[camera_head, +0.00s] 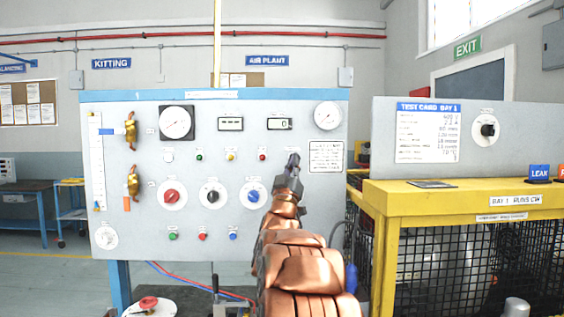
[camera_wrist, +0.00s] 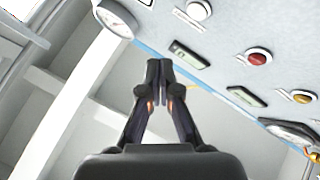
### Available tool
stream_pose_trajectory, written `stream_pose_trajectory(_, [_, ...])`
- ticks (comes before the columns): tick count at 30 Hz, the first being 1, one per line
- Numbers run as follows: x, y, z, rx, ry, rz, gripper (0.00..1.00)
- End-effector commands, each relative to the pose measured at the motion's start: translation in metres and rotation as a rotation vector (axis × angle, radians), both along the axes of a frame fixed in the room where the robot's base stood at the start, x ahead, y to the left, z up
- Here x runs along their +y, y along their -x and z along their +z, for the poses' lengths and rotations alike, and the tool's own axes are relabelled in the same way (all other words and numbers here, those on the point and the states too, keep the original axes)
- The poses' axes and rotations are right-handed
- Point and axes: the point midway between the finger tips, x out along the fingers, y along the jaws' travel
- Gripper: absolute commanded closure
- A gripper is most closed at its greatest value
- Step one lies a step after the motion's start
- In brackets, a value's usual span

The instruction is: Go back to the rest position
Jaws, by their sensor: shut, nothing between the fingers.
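My gripper (camera_head: 292,162) is at the end of my copper-coloured arm, in front of the right half of the grey control panel (camera_head: 140,214). Its fingers point up and it is shut and empty. In the wrist view my gripper (camera_wrist: 159,68) shows with its fingertips together, and the panel (camera_wrist: 225,50) lies beyond it, tilted. The blue knob (camera_head: 253,196) is just left of my gripper in the head view. My arm hides part of the panel's lower right. I cannot tell how far the fingers are from the panel face.
A yellow bench frame (camera_head: 388,214) with dark mesh stands on the right, carrying a grey test-card panel (camera_head: 470,150). A round gauge (camera_head: 328,116) and a label plate (camera_head: 326,157) are near my gripper. A blue bench (camera_head: 30,187) is far left, with open floor before it.

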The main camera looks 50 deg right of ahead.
Motion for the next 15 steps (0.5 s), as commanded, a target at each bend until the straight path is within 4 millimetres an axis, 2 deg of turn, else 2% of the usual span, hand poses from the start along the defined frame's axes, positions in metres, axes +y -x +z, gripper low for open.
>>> stream_pose_trajectory(10, [0.001,-0.002,-0.001,0.003,-0.005,0.007,1.0])
stream_pose_trajectory(13, [0.009,-0.016,-0.005,0.023,-0.038,0.05,1.0])
stream_pose_trajectory(15, [0.022,-0.036,-0.014,0.054,-0.088,0.111,1.0])
